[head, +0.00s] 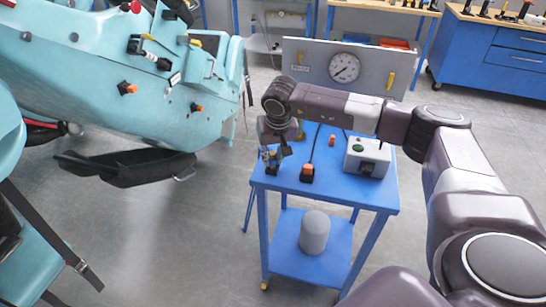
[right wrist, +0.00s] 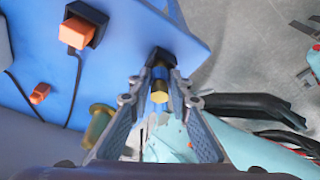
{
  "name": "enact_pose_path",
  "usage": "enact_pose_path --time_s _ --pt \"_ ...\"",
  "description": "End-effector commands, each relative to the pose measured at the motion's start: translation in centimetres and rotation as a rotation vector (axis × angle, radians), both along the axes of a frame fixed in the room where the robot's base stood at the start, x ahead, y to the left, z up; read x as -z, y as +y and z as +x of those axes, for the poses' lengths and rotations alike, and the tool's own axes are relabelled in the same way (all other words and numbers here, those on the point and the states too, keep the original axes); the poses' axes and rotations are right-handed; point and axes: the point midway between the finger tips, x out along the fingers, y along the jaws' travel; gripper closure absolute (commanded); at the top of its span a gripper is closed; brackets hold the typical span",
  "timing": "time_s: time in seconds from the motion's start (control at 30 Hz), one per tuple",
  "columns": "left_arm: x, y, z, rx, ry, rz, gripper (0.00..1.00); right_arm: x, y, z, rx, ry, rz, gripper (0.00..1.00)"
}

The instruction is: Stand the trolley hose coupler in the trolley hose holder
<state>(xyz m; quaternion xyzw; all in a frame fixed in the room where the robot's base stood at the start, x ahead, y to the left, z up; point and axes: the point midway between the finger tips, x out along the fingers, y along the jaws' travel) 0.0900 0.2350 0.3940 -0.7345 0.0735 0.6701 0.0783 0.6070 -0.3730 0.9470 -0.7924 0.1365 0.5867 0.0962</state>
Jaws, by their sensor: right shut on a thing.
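The trolley hose coupler (right wrist: 158,96), a dark piece with a brass end, is between the fingers of my right gripper (right wrist: 158,108) in the right wrist view. My right gripper also shows in the head view (head: 272,155), pointing down over the trolley top's near left corner, shut on the coupler. A small black block (right wrist: 163,56), which looks like the trolley hose holder, sits at the table edge directly below the coupler; it also shows in the head view (head: 272,170). The coupler lines up with it; I cannot tell how deep it sits. My left gripper is not in view.
The blue trolley (head: 340,190) also carries an orange connector in a black block (head: 307,173), a small orange piece (head: 332,141) and a grey box with a green button (head: 367,158). A gauge panel (head: 345,67) rises behind. The turquoise coaster train (head: 90,70) is at left.

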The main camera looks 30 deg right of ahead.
Motion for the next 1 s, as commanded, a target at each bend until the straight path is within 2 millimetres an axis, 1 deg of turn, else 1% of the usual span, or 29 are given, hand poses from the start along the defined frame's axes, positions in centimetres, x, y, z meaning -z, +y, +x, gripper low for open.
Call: enact_pose_path --time_s 0.27,0.3,0.43,0.47,0.77,0.87,0.97,1.0 --pt "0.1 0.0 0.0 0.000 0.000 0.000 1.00 0.1 0.0 0.0 0.000 -0.001 0.001 1.00" --pt "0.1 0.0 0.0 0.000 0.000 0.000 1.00 0.1 0.0 0.0 0.000 -0.001 0.001 0.78" --pt "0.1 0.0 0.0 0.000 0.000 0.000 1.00 0.1 0.0 0.0 0.000 -0.001 0.001 0.63" --pt "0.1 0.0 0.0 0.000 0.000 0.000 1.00 0.1 0.0 0.0 0.000 -0.001 0.001 0.62" --pt "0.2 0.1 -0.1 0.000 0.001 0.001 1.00 0.0 0.0 -0.1 0.000 0.000 0.000 0.62" --pt "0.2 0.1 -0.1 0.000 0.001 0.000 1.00 -0.9 0.1 -0.2 -0.001 -0.003 0.001 0.62" --pt "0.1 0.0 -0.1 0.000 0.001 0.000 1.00 -2.5 0.3 -0.6 -0.001 -0.004 0.000 0.62" --pt "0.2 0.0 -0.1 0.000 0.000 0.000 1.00 -3.3 0.3 -0.9 0.000 -0.004 0.000 0.62"
